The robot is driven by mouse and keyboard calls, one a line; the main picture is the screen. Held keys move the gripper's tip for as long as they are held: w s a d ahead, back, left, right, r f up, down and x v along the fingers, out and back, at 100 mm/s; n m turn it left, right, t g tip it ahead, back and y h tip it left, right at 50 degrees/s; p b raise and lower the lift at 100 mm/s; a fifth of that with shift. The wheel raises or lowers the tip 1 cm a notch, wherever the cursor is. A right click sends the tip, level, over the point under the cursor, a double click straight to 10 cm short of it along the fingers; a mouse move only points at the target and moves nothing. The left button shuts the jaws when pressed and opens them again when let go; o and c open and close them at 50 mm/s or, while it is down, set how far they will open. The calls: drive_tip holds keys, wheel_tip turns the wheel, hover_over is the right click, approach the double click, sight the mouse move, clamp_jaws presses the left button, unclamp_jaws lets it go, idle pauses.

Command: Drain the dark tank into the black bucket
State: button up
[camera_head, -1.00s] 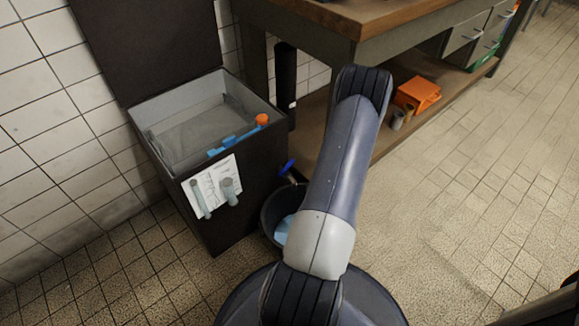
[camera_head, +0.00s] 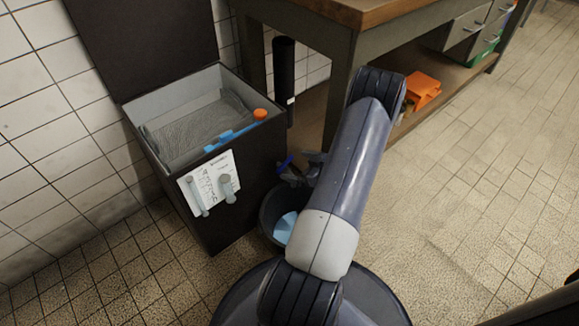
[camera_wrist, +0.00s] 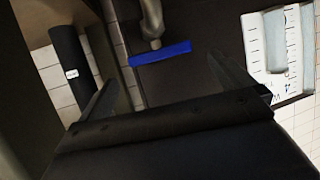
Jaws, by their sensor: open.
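The dark tank (camera_head: 225,228) stands at the left with its lid up and grey liquid inside. A tap with a blue handle (camera_head: 284,163) sits low on its right side. In the wrist view the blue handle (camera_wrist: 160,53) lies crosswise below a metal tap body (camera_wrist: 152,20). My gripper (camera_head: 303,170) is open beside the handle. In the wrist view its fingers (camera_wrist: 170,85) spread to either side, with the handle ahead between them, apparently untouched. The black bucket (camera_head: 268,215) stands below the tap, partly hidden by my arm. Something light blue (camera_head: 285,228) shows inside it.
A blue tool with an orange knob (camera_head: 260,114) lies on the tank's edge. A paper sheet (camera_head: 213,185) hangs on its front. A black cylinder (camera_head: 284,70) stands behind, by the wooden-topped bench (camera_head: 365,12). Tiled floor (camera_head: 480,200) is clear at the right.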

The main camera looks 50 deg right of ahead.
sight(285, 162)
drive_tip(key=shift+b+x, duration=0.45)
drive_tip(key=shift+x, duration=1.6)
drive_tip(key=shift+c, duration=0.3)
drive_tip(key=c, duration=0.8)
drive_tip(key=shift+c, duration=0.2)
drive_tip(key=shift+a+m+h+b, duration=0.1)
drive_tip(key=shift+m+h+b, duration=0.05)
drive_tip(key=shift+m+h, duration=0.65)
drive_tip(key=shift+a+m+h+b, duration=0.15)
drive_tip(key=shift+m+h, duration=0.55)
drive_tip(key=shift+h, duration=0.2)
